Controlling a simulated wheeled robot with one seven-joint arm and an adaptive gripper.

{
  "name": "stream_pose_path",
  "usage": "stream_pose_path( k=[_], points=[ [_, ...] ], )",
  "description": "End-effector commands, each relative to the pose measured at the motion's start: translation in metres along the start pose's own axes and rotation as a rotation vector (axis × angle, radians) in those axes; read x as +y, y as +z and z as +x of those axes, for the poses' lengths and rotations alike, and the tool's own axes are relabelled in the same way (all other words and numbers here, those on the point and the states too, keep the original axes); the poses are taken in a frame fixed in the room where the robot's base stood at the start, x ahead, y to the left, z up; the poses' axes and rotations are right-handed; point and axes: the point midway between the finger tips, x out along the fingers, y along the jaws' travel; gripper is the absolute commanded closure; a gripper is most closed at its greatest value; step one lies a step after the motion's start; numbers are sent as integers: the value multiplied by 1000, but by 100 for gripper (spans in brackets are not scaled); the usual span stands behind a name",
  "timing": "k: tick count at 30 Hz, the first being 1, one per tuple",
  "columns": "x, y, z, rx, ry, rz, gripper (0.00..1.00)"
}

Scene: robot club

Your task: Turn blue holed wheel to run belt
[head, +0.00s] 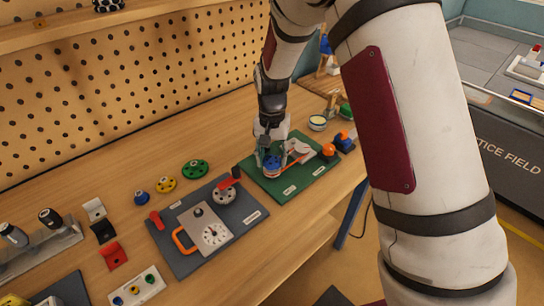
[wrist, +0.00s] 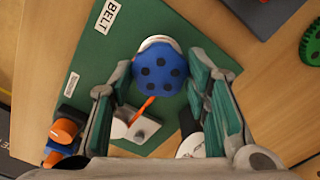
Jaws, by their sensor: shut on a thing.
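The blue holed wheel (head: 272,170) is mounted on the green board (head: 306,191). In the wrist view the blue holed wheel (wrist: 160,66) shows its face with several dark holes, and lies between the fingers. My gripper (head: 268,158) points down over it; in the wrist view my gripper (wrist: 159,75) is shut on the wheel, one finger on each side. An orange-red belt (head: 291,164) runs from the wheel toward a pale grey part on the board. In the wrist view only a short piece of the belt (wrist: 144,108) shows. The board carries a BELT label (wrist: 107,15).
A dark board (head: 240,219) with a dial and an orange handle lies to the left. Green (head: 195,169) and yellow (head: 166,184) wheels lie loose nearby. My arm hides the table's right part.

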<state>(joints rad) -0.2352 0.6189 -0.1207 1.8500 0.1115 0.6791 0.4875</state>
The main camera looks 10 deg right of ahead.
Motion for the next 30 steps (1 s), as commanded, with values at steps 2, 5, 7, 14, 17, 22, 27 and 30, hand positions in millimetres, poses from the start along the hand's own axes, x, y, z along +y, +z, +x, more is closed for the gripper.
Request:
stream_pose_path(
  k=[2, 5, 7, 14, 17, 22, 27, 30],
  points=[
    [0, 0, 0, 1, -1, 0, 50],
    [0, 0, 0, 1, -1, -1, 36],
    [0, 0, 0, 1, -1, -1, 36],
    [0, 0, -1, 1, -1, -1, 36],
    [-1, -1, -8, 2, -2, -1, 36],
    [-1, -1, -36, 5, -3, -2, 36],
    [-1, -1, -72, 4, -3, -1, 36],
    [-1, -1, -91, 4, -3, 0, 36]
  ],
)
